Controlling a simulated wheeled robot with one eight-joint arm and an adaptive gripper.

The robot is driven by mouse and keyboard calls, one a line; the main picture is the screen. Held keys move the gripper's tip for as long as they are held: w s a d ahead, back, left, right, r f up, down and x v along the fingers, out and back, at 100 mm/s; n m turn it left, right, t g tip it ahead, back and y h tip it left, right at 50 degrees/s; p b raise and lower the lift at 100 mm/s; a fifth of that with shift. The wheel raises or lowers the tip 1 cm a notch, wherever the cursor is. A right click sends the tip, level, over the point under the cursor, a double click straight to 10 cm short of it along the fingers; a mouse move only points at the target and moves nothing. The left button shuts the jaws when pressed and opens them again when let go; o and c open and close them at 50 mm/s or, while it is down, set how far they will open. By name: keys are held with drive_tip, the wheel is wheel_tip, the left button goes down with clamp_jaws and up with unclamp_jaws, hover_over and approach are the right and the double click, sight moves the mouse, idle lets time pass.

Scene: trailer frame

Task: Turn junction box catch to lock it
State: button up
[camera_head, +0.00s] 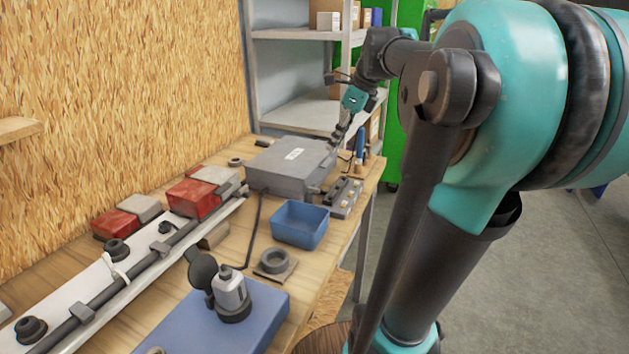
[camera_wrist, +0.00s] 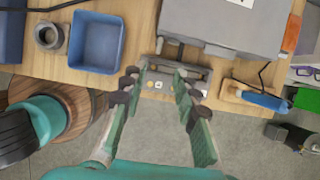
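The grey junction box (camera_head: 285,168) sits on the workbench with its lid down and a white label on top. In the wrist view the box (camera_wrist: 225,22) is at the top right. A dark bar-like part (camera_wrist: 205,47) runs along its near edge; I cannot tell for sure whether it is the catch or how it is turned. My gripper (camera_head: 340,135) is above the box's right end in the head view. In the wrist view my gripper (camera_wrist: 161,72) is open, its green-padded fingers apart, with nothing held between them.
A small grey panel with round parts (camera_head: 345,195) lies beside the box. A blue-handled tool (camera_wrist: 262,99) lies right of the panel in the wrist view. Shelving (camera_head: 300,108) stands behind.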

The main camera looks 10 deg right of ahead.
sight(313, 188)
drive_tip(key=x, duration=1.6)
drive_tip(key=shift+f, duration=0.1)
drive_tip(key=shift+c, duration=0.6)
clamp_jaws()
